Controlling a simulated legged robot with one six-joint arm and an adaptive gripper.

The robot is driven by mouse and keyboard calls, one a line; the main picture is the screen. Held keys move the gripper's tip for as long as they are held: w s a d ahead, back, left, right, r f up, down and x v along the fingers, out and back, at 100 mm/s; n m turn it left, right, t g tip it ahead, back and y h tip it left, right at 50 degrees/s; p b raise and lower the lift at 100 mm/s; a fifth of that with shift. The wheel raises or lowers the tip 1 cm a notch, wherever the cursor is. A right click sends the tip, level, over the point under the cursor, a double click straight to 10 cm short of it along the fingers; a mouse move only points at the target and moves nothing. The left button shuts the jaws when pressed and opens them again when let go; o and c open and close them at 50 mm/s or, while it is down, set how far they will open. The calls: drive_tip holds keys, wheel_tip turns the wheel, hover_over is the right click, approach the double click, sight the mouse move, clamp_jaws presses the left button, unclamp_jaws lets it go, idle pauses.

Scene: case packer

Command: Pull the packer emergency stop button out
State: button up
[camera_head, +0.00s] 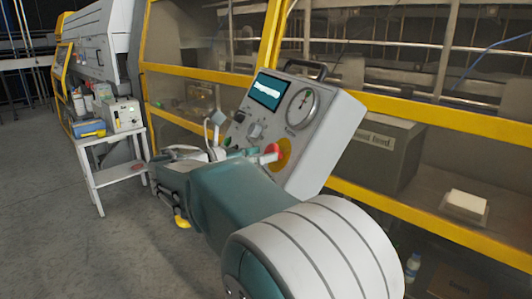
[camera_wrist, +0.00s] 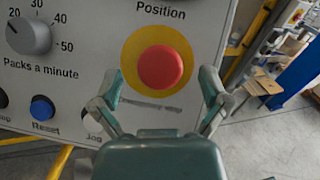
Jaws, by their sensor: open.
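The emergency stop button (camera_wrist: 160,67) is a red round knob on a yellow disc, on the grey control panel (camera_wrist: 88,60). In the head view the red button (camera_head: 270,152) shows partly behind the end of my arm, with the yellow disc (camera_head: 284,154) around it. My gripper (camera_wrist: 160,85) is open, with one finger on each side of the button's lower part in the wrist view. The fingers look apart from the button; their exact distance from the panel is unclear.
A speed dial (camera_wrist: 30,35) and a blue Reset button (camera_wrist: 42,107) are left of the stop button. Yellow-framed machine guarding (camera_head: 440,118) stands behind the panel. A small white table (camera_head: 118,172) with boxes stands at left. The floor at front left is clear.

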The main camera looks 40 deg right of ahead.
drive_tip(key=shift+x, duration=0.9)
drive_tip(key=shift+w+a, duration=0.1)
drive_tip(key=shift+a, duration=0.1)
drive_tip(key=c, duration=1.3)
drive_tip(key=shift+w+a+r, duration=0.15)
drive_tip(key=shift+a, duration=0.05)
drive_tip(key=shift+a+r, duration=0.1)
drive_tip(key=shift+a, duration=0.15)
drive_tip(key=o, duration=1.3)
drive_tip(key=shift+w, duration=0.1)
drive_tip(key=shift+a, duration=0.1)
drive_tip(key=v, duration=1.2)
